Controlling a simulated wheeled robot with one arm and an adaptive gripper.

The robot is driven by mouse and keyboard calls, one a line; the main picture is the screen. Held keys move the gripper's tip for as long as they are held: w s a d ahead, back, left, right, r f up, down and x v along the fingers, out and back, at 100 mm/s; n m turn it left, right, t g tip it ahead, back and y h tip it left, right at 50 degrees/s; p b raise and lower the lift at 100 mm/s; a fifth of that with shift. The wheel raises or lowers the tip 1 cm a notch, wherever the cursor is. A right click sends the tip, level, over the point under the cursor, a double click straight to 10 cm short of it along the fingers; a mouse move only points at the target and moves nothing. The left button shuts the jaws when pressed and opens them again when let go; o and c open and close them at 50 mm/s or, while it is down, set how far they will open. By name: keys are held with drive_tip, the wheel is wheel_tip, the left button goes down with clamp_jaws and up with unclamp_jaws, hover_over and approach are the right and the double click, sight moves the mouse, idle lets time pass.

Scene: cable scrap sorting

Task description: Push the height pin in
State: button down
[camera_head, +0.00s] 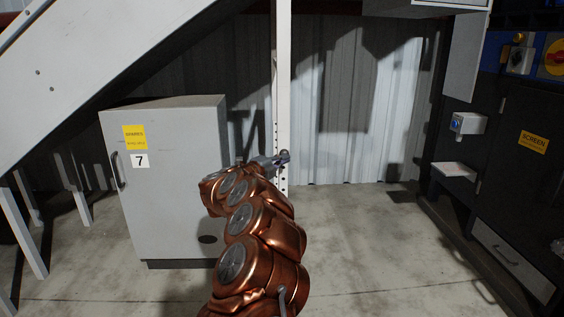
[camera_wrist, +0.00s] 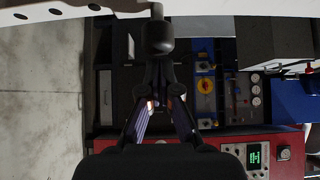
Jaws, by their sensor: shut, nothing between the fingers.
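The height pin shows as a dark round knob (camera_head: 285,155) at the white post (camera_head: 283,80), about where the post's row of holes runs. In the wrist view the knob (camera_wrist: 158,36) is at the top centre, with a thin shaft running up to the white post (camera_wrist: 60,10). My gripper (camera_head: 274,160) reaches up to the knob from the lower left. In the wrist view the fingers of my gripper (camera_wrist: 160,62) come together just below the knob, with nothing held. I cannot tell whether the fingertips touch the knob. How deep the pin sits is not clear.
A grey cabinet (camera_head: 180,190) marked 7 stands left of my arm, under a sloping pale panel (camera_head: 90,70). A dark machine (camera_head: 510,180) with a SCREEN label stands at the right. The concrete floor (camera_head: 370,235) between is clear.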

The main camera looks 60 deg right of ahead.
drive_tip(key=a+p, duration=0.2)
drive_tip(key=a, duration=1.1)
drive_tip(key=shift+s+p, duration=0.25)
drive_tip(key=shift+p, duration=0.15)
drive_tip(key=shift+f, duration=0.1)
